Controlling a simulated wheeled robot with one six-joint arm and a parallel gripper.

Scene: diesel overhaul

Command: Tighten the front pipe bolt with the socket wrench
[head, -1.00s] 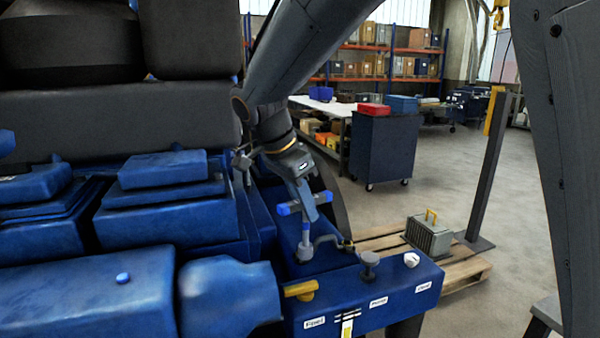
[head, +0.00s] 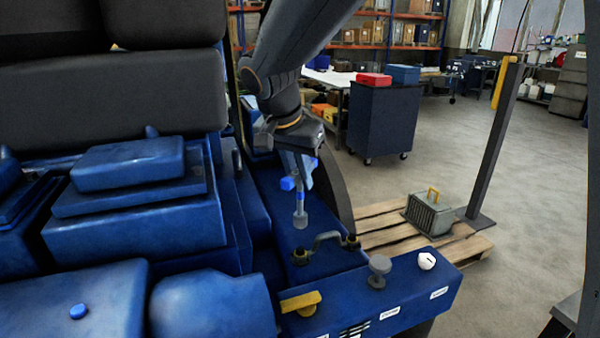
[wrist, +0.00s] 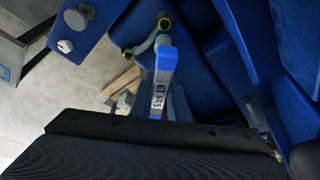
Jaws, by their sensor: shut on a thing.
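The socket wrench (head: 299,200) has a blue handle and a grey socket end pointing down. My gripper (head: 300,165) is shut on its upper part. In the wrist view the wrench's blue, labelled handle (wrist: 163,75) reaches out past the dark gripper edge. A short grey curved pipe (head: 325,239) sits on the blue engine ledge, with a yellowish-dark bolt fitting at each end: the nearer one (head: 300,257) and the farther one (head: 351,242). In the head view the socket appears above the nearer fitting, with a visible gap. The fittings also show in the wrist view (wrist: 164,20).
Blue engine blocks (head: 140,215) rise at left. A pallet (head: 385,222) with a grey case lies beyond. Open floor is at right.

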